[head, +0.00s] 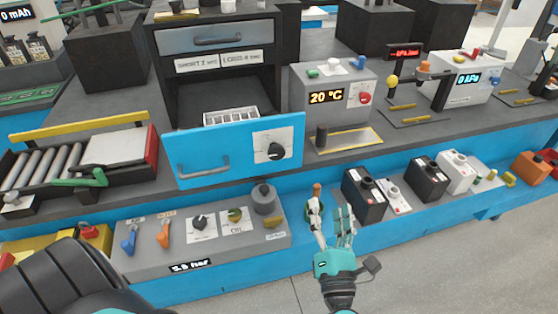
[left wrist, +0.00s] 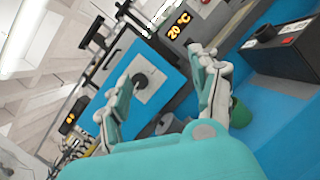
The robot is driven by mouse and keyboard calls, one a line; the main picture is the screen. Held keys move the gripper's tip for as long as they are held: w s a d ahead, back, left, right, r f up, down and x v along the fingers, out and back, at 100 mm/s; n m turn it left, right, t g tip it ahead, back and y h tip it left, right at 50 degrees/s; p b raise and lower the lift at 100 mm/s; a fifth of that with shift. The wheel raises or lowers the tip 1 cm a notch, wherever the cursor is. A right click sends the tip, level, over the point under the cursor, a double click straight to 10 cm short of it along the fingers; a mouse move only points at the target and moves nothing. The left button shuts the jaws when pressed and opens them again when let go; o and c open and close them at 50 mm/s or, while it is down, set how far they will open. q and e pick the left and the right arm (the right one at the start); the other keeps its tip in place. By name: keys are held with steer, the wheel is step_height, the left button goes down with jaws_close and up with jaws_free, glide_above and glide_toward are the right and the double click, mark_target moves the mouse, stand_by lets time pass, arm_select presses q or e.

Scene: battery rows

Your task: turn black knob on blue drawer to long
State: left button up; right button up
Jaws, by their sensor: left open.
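The blue drawer (head: 235,172) is pulled out of the dark cabinet in the head view, with a grey handle on its front. The black knob (head: 276,151) sits on a pale plate at the right of that front. Its exact pointer direction is too small to read. My left gripper (head: 331,210) is open and empty, below and to the right of the knob, apart from it. In the left wrist view, the knob (left wrist: 140,80) and drawer front (left wrist: 172,68) show beyond and between the spread fingers (left wrist: 165,75). My right gripper is not in view.
A grey box with a 20 °C display (head: 327,97) stands right of the drawer. A control panel (head: 205,255) lies below it. Black boxes (head: 364,195) stand right of my gripper.

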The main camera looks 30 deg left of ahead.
arm_select(q)
steer(key=s+a+r+n+g+y, duration=0.25)
steer(key=s+a+n+g, duration=0.2)
steer(key=n, duration=0.55)
steer(key=p, duration=0.3)
glide_toward(277, 153)
steer(key=shift+g+h, duration=0.35)
steer(key=shift+h, duration=0.1)
steer(key=x, duration=0.6)
steer(key=r+x, duration=0.1)
steer(key=x, duration=0.3)
steer(key=shift+c, duration=0.4)
steer(key=c, duration=1.1)
steer(key=shift+p, duration=0.35)
